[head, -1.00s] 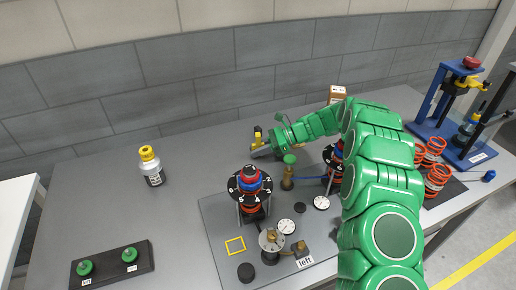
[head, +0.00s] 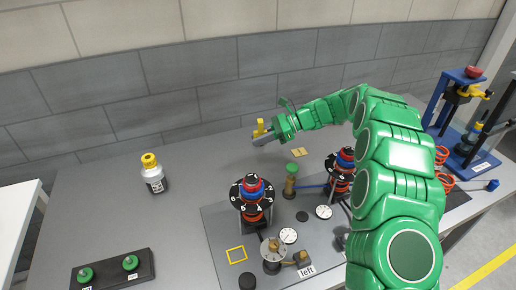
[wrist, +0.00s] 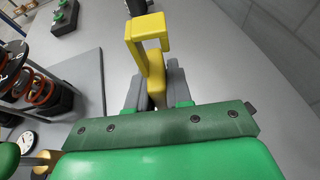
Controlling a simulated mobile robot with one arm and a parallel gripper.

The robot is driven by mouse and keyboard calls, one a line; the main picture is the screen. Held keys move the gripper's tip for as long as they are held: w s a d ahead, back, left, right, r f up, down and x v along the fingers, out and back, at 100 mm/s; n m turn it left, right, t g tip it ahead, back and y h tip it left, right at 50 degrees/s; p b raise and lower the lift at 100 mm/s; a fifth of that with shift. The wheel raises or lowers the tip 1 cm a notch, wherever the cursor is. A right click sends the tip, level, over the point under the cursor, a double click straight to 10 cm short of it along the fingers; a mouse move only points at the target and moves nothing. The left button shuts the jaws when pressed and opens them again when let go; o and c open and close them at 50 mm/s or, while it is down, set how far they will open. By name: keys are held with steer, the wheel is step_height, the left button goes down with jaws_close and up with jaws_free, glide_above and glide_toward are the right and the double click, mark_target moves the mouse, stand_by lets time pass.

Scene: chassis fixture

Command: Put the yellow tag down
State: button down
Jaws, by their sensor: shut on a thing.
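My gripper (head: 262,138) is shut on the yellow tag (head: 259,128), holding it over the back of the grey table, beyond the fixture plate. In the wrist view the tag (wrist: 148,38) stands up from between the grey jaws (wrist: 155,92), with a bent, frame-like yellow upper part. Its lower end is hidden between the jaws. In the head view the tag looks small, and its height above the table is hard to tell.
A yellow square outline (head: 236,254) marks the fixture plate (head: 215,228). A yellow-capped bottle (head: 153,175) stands at left, behind a black block (head: 112,270) with green knobs. The table between bottle and plate is clear.

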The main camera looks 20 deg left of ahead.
steer(key=s+a+r, duration=0.2)
steer(key=a, duration=0.2)
steer(key=m+t+y, duration=0.1)
steer(key=m+t, duration=0.1)
glide_above(215, 170)
steer(key=f, duration=0.1)
steer(key=shift+d+f, duration=0.15)
steer(key=shift+f, duration=4.7)
steer(key=shift+s+f, duration=0.1)
steer(key=shift+f, duration=0.1)
steer(key=c, duration=1)
jaws_free()
steer(key=shift+c, duration=0.2)
steer(key=shift+r, duration=0.1)
steer(key=shift+d+r, duration=0.15)
steer(key=shift+d, duration=0.05)
steer(key=shift+v, duration=3.6)
